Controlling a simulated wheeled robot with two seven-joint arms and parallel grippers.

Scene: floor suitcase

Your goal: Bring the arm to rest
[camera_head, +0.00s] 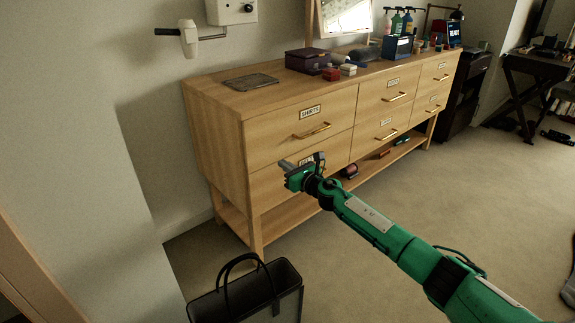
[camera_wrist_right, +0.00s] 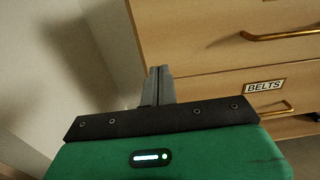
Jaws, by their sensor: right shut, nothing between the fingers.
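My right arm, green, reaches in from the lower right of the head view. Its gripper (camera_head: 287,165) is in front of the lower left drawer of the wooden dresser (camera_head: 215,140). In the right wrist view the gripper's grey fingers (camera_wrist_right: 160,75) are together with nothing between them. Past them are the dresser front (camera_wrist_right: 200,35) and a drawer labelled BELTS (camera_wrist_right: 265,86). Whether the fingertips touch the dresser is hard to tell. My left gripper is not in view.
A black bag (camera_head: 285,280) with raised handles stands on the floor in front of the dresser. Boxes (camera_head: 308,60), bottles (camera_head: 397,24) and a mirror (camera_head: 345,17) stand on the dresser top. A dark desk (camera_head: 525,65) is at the far right. Carpet (camera_head: 480,190) is open on the right.

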